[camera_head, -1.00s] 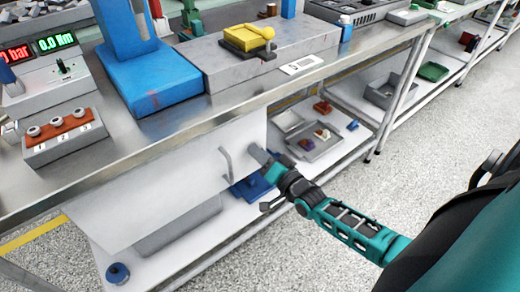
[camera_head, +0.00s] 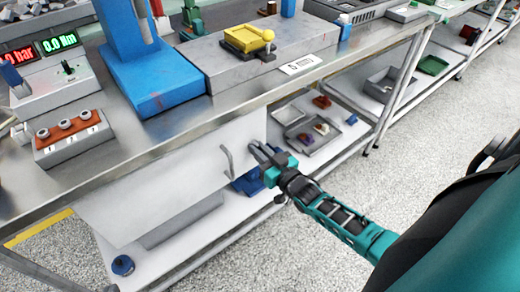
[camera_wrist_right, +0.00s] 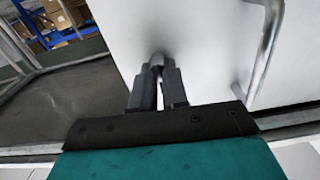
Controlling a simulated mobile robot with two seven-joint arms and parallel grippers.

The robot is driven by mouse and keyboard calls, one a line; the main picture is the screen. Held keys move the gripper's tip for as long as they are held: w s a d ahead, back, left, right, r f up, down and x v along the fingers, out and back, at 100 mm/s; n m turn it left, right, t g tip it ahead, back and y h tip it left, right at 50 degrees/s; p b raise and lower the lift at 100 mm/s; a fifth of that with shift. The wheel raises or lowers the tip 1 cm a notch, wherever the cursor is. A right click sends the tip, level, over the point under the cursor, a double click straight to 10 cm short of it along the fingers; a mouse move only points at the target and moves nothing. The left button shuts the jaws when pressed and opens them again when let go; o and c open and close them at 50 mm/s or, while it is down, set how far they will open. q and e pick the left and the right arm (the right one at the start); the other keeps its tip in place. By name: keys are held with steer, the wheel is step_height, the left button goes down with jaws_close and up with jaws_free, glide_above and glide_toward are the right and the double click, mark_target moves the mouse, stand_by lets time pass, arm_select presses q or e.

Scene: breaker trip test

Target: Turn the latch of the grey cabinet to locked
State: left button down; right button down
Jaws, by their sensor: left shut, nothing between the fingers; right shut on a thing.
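The grey cabinet (camera_head: 170,190) hangs under the workbench, with a pale front and a bar handle (camera_head: 228,162). In the right wrist view the cabinet front (camera_wrist_right: 205,60) fills the middle, with the handle (camera_wrist_right: 266,55) at right. My right gripper (camera_head: 258,151) is at the right part of the cabinet front, right of the handle. In the wrist view its fingers (camera_wrist_right: 158,85) are shut on the small grey latch (camera_wrist_right: 157,60). They hide most of the latch, so I cannot tell its exact angle. My left gripper (camera_head: 22,133) shows partly at the left edge, shut and empty.
The steel bench top (camera_head: 150,135) lies above the cabinet. It carries a block with three numbered knobs (camera_head: 72,138), a blue press (camera_head: 155,85) and a yellow fixture (camera_head: 248,40). Trays (camera_head: 315,135) stand on the lower shelf behind my right gripper. The floor at right is clear.

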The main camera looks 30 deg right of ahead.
steer(key=shift+n, duration=0.4)
arm_select(q)
steer(key=shift+a, duration=0.1)
arm_select(e)
steer(key=c, duration=1.1)
jaws_free()
steer(key=shift+c, duration=0.2)
arm_select(q)
steer(key=shift+s+a+r+p, duration=0.3)
steer(key=shift+r+p, duration=0.15)
steer(key=shift+p, duration=0.65)
arm_select(e)
steer(key=s+d, duration=0.1)
steer(key=s, duration=1.2)
arm_select(q)
steer(key=shift+w+r, duration=0.15)
arm_select(e)
steer(key=shift+w, duration=0.1)
